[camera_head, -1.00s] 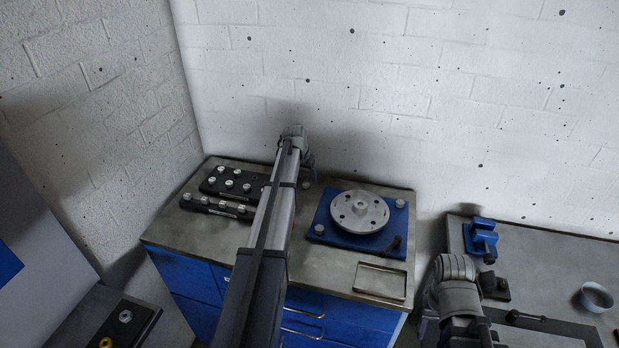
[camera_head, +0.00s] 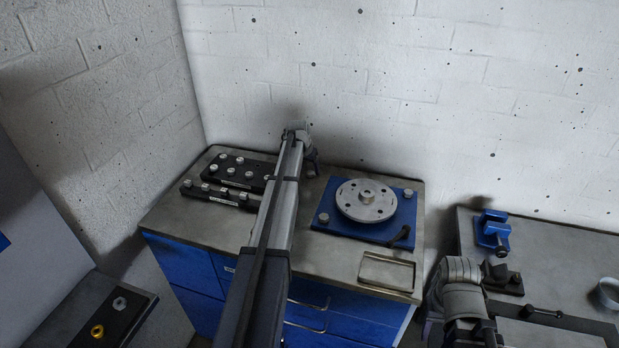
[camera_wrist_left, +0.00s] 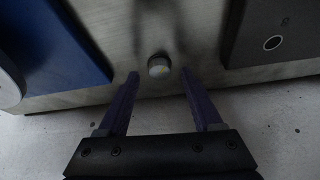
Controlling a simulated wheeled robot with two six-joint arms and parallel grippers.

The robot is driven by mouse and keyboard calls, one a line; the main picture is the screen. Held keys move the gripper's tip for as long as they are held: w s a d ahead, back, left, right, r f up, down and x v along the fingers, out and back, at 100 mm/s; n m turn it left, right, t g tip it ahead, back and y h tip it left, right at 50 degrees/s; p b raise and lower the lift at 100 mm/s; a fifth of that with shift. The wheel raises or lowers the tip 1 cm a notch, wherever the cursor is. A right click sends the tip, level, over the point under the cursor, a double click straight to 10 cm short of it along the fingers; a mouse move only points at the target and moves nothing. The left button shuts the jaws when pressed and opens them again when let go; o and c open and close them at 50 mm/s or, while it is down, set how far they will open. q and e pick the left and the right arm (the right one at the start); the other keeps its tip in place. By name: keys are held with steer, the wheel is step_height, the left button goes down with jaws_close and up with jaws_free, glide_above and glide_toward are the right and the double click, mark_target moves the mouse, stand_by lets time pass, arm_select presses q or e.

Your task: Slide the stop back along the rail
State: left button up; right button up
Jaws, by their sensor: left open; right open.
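I cannot make out for certain which part is the stop or its rail. A black part with a round knob (camera_head: 503,279) lies on the right bench beside my right arm. My left gripper (camera_head: 309,158) is at the back of the middle bench near the wall. In the left wrist view it (camera_wrist_left: 160,85) is open, with a small silver cylinder (camera_wrist_left: 159,65) beyond and between its fingertips, not gripped. My arm hides that spot in the head view. My right arm's link shows at the right bench's edge; its fingertips are not visible.
On the middle bench are a blue plate (camera_head: 335,228) with a silver disc (camera_head: 366,200), black blocks with silver weights (camera_head: 240,171), and an empty tray (camera_head: 387,272). The right bench holds a blue vise-like fixture (camera_head: 492,232), a black rod (camera_head: 545,313) and a bowl (camera_head: 609,293).

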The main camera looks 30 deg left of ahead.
arm_select(q)
steer(key=shift+w+f+b, duration=0.25)
steer(key=shift+f+b, duration=0.05)
steer(key=shift+f, duration=0.35)
steer(key=shift+r, duration=0.1)
jaws_close()
stand_by(0.9)
